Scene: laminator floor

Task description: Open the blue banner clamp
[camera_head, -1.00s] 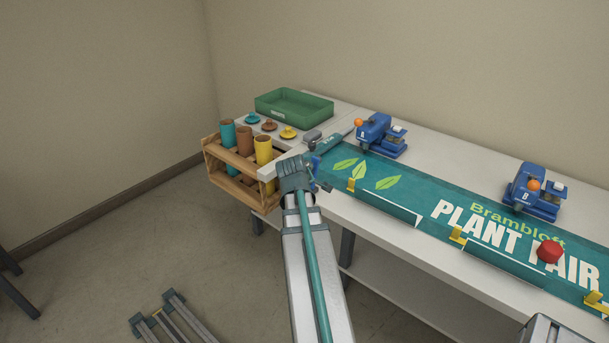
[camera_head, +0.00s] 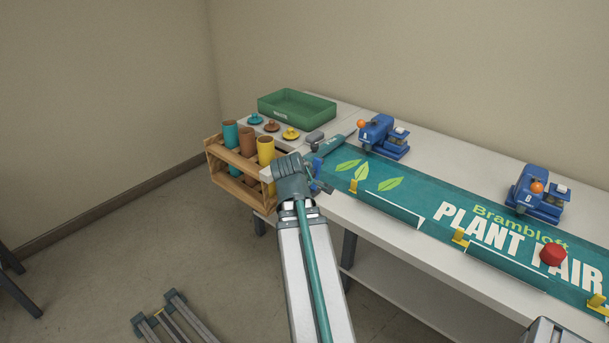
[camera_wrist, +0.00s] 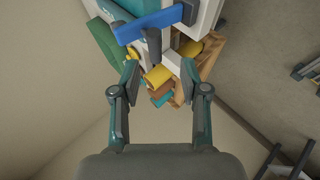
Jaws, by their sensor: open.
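At the left end of the green banner (camera_head: 380,180) a small blue part (camera_head: 316,172) shows beside my wrist; it looks like a banner clamp, and my arm partly hides it. In the wrist view a blue bar (camera_wrist: 148,24) with a dark lever beside it lies across the top. It appears to be the same clamp. My gripper (camera_wrist: 160,74) is open and empty, its two fingers spread below the bar and apart from it. In the head view the fingers are mostly hidden behind my wrist.
A wooden rack (camera_head: 228,184) with teal, brown and yellow tubes (camera_head: 266,151) hangs close at the table's left end. A green tray (camera_head: 296,104) stands behind. Two blue machines with orange knobs (camera_head: 383,136) (camera_head: 537,194) stand along the banner's back edge. Yellow clips (camera_head: 459,236) line its front.

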